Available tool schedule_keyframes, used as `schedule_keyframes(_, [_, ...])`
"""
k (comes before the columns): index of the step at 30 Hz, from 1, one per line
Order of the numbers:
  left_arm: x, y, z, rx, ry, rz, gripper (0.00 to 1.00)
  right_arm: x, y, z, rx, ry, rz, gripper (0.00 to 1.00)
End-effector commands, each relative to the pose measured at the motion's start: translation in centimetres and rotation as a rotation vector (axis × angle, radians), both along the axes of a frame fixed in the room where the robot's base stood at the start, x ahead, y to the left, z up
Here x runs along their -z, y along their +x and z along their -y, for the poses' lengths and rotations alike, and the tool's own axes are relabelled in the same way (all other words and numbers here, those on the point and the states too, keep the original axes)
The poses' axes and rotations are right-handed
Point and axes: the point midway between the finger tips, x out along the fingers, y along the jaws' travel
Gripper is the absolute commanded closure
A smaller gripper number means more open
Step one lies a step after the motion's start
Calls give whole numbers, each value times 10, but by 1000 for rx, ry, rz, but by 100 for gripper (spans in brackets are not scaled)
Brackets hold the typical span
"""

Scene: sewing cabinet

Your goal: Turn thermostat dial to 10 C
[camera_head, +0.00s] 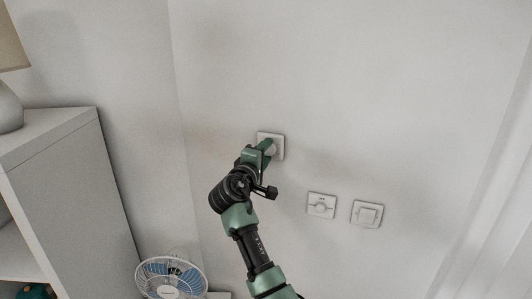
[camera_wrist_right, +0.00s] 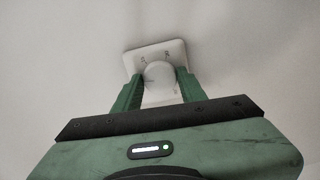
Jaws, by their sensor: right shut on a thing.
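The thermostat (camera_head: 279,141) is a white square plate on the wall, partly hidden behind my right gripper (camera_head: 267,148) in the head view. In the right wrist view the thermostat plate (camera_wrist_right: 134,59) carries a round white dial (camera_wrist_right: 159,74) with small dark marks above it. My right gripper (camera_wrist_right: 159,92) has its two green fingers on either side of the dial and is shut on it. The dial's setting is too small to read. My left gripper is not in view.
Two more white wall plates, one with a round knob (camera_head: 321,206) and one with a square switch (camera_head: 367,214), sit lower right. A grey cabinet (camera_head: 75,180) with a lamp (camera_head: 10,100) stands left. A blue-and-white fan (camera_head: 170,278) is below. The wall around the thermostat is clear.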

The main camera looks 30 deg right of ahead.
Motion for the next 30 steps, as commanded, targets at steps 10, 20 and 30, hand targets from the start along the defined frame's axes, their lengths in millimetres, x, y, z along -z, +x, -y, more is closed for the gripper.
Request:
schedule_keyframes(10, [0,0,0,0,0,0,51,-4,0,0,-2,-5,7,37])
schedule_keyframes(20, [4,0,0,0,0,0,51,0,-2,-5,-2,-2,5,37])
schedule_keyframes(30, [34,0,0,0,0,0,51,2,-34,-49,-4,-1,7,37])
